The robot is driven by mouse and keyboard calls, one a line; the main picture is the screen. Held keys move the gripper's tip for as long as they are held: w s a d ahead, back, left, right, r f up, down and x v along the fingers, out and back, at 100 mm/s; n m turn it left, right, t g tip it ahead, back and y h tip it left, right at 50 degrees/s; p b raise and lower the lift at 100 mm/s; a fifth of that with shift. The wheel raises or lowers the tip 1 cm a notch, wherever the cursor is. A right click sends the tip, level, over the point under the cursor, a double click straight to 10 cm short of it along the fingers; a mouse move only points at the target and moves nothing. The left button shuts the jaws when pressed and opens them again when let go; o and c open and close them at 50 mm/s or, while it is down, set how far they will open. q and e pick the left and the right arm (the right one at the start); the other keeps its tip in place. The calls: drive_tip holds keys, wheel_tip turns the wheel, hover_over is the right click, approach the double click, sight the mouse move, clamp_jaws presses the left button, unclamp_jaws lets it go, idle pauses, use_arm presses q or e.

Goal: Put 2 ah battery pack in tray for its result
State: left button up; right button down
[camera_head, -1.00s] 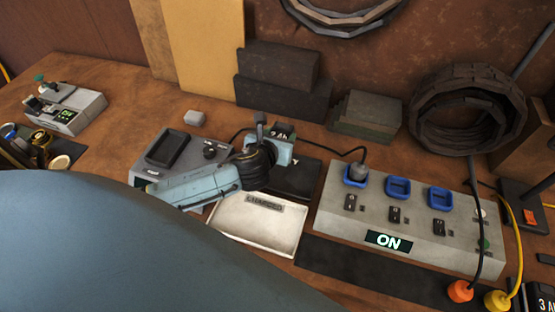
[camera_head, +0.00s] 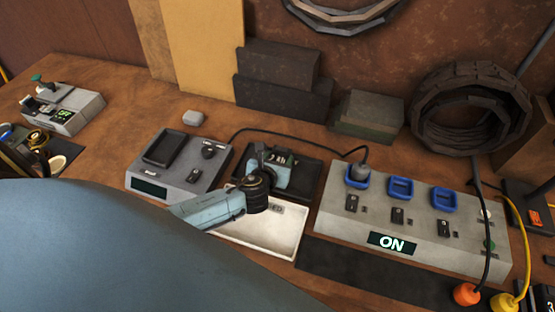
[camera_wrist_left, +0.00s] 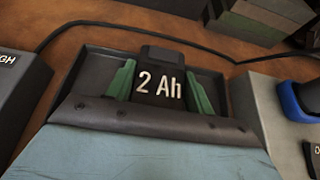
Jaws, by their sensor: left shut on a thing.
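The 2 Ah battery pack (camera_head: 279,158) is dark with a white label. My left gripper (camera_head: 270,170) is shut on it, and its green fingers grip the pack (camera_wrist_left: 158,85) from both sides in the left wrist view. The pack is over the black tray (camera_head: 313,172); whether it touches the tray floor I cannot tell. The white tray (camera_head: 285,243) lies in front, its label partly hidden by my left wrist. My right gripper is not in view.
A grey tester (camera_head: 180,165) with a dark slot stands left of the trays. A grey power box (camera_head: 410,225) with blue sockets and an ON display stands to the right. A black cable (camera_head: 290,134) runs behind the black tray. Dark blocks (camera_head: 280,85) stand at the back.

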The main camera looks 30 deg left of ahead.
use_arm(q)
drive_tip(key=o, duration=1.3)
drive_tip(key=shift+f, duration=0.1)
drive_tip(key=shift+s+r, duration=0.15)
drive_tip(key=shift+r, duration=0.1)
drive_tip(key=p+v, duration=0.1)
drive_tip(key=v, duration=1)
drive_tip(key=shift+s+d, duration=0.2)
drive_tip(key=shift+s, duration=0.1)
drive_tip(key=shift+s, duration=0.1)
